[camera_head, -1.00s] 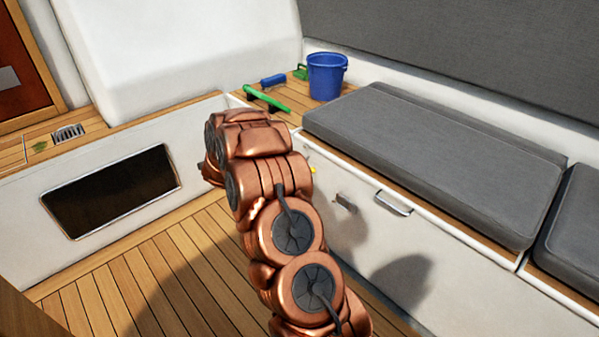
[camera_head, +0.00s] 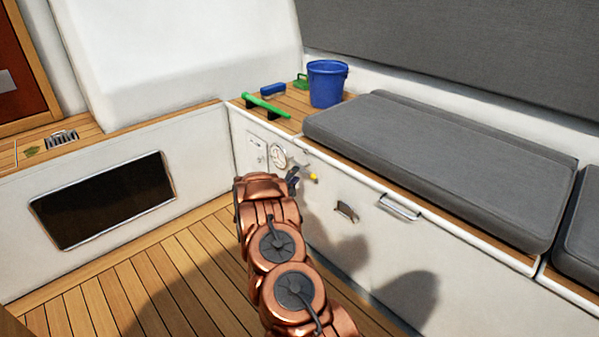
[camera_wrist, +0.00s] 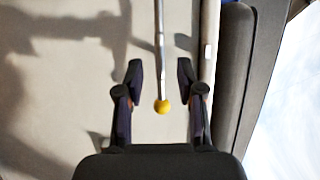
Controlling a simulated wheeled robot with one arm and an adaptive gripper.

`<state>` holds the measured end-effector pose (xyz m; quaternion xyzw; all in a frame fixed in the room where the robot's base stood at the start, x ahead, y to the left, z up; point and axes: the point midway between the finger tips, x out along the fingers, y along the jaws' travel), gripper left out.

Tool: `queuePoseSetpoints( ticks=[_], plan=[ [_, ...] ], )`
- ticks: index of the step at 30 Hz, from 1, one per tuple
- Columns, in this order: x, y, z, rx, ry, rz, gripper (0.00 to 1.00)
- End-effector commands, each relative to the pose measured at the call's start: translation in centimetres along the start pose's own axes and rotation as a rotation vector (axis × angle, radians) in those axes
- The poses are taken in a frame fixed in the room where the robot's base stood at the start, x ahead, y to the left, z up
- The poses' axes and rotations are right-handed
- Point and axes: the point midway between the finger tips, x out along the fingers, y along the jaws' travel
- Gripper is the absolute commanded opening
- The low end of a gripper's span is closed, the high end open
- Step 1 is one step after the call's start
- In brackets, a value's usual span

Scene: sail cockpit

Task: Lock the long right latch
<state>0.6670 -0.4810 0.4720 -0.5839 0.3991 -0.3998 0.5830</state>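A thin metal rod with a yellow ball at its end (camera_wrist: 162,106) runs down the middle of the wrist view. It appears to be the long latch. In the head view its yellow tip (camera_head: 313,177) shows beside the front of the right bench, just right of my gripper (camera_head: 294,181). In the wrist view my gripper (camera_wrist: 160,78) is open, with one dark finger on each side of the rod. Neither finger visibly touches it. The far end of the rod is out of the wrist view, and my arm hides part of the bench front in the head view.
The white bench front carries a silver handle (camera_head: 399,207), a small recessed catch (camera_head: 346,211) and a round fitting (camera_head: 277,154). Grey cushions (camera_head: 440,165) lie on the bench. The wooden floor is clear.

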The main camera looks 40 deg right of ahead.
Motion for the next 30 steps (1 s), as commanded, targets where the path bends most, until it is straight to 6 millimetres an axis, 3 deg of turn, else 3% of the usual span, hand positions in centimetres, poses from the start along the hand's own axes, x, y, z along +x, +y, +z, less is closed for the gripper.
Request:
queuePoseSetpoints(
  ticks=[10,25,30],
  plan=[
    [4.1,0.1,0.0,0.002,0.001,0.0,0.38],
    [5.0,0.0,0.0,0.0,-0.001,0.001,0.38],
    [5.0,0.0,0.0,0.0,-0.001,0.001,0.2]
  ],
)
